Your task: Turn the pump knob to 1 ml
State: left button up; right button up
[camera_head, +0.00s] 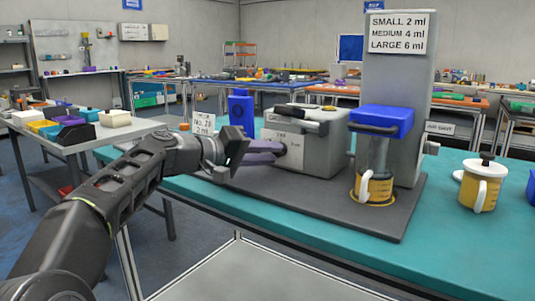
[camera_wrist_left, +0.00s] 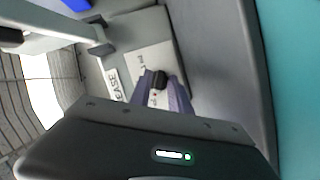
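The pump (camera_head: 308,142) is a grey box with a white label plate on its front, standing on a dark base plate. My left gripper (camera_head: 279,148) reaches its front from the left, purple fingers pointing at the plate. In the left wrist view the black knob (camera_wrist_left: 159,80) sits between the tips of the left gripper (camera_wrist_left: 160,86). The fingers are apart around it; whether they touch it is unclear. In the head view the fingers hide the knob. The scale marks are too small to read. My right gripper is not in view.
A grey tower (camera_head: 398,85) carries a sign (camera_head: 397,33) listing small 2 ml, medium 4 ml, large 6 ml. A blue-topped dispenser (camera_head: 381,121) stands over a yellow cup (camera_head: 377,188). Another yellow jug (camera_head: 480,187) is at right. A "No. 28, 2 ml" card (camera_head: 203,123) stands behind my arm.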

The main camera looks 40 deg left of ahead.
pick_arm(q)
jog(key=shift+o, duration=0.8)
jog(key=shift+s, duration=0.1)
jog(key=p+v, duration=0.1)
jog(key=v, duration=0.6)
jog(key=shift+r, duration=0.1)
jog(key=shift+s+a, duration=0.1)
jog(key=shift+s, duration=0.2)
